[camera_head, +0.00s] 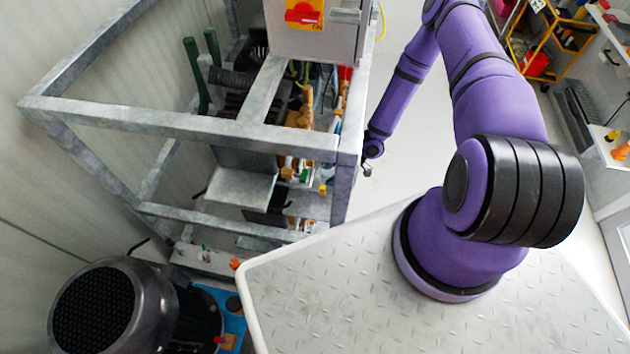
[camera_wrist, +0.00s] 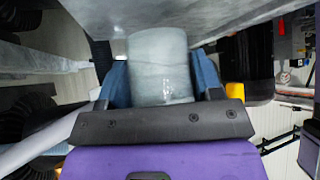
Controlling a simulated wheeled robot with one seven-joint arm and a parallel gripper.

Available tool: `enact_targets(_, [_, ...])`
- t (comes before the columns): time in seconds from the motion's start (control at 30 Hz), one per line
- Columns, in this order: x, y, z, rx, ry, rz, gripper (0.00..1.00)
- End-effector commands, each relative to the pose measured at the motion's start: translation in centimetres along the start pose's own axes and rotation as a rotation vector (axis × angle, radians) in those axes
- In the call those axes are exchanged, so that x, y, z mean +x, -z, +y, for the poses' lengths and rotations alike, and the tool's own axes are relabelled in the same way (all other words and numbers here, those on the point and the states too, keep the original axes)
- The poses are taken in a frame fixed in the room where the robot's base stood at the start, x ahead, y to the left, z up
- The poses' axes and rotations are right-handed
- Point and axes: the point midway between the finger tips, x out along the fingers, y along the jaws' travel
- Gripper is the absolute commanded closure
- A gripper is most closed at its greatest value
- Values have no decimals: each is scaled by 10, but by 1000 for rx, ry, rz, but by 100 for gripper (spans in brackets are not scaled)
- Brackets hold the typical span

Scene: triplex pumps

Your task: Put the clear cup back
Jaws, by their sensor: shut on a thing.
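The clear cup (camera_wrist: 160,58) is a greyish, see-through cylinder in the wrist view. My gripper (camera_wrist: 162,80) is shut on it, with one blue finger on each side. The cup's far end is close to a grey metal surface (camera_wrist: 230,14) at the top of the wrist view; I cannot tell whether they touch.
A grey metal frame (camera_head: 200,122) with pump parts, valves and a control box (camera_head: 325,30) stands left of my arm. A dark motor (camera_head: 105,305) is at the lower left. An orange cart (camera_head: 550,45) and a counter are at the right. Pale floor (camera_head: 400,170) is clear between.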

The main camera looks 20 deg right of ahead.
Motion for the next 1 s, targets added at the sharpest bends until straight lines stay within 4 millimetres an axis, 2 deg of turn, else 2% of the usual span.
enact_targets(0.13, [19,19,0,1,2,1,65])
enact_targets(0.5, [39,40,0,0,1,1,65])
enact_targets(0.7, [60,16,0,2,0,1,65])
enact_targets(1.0, [62,13,0,0,0,0,65])
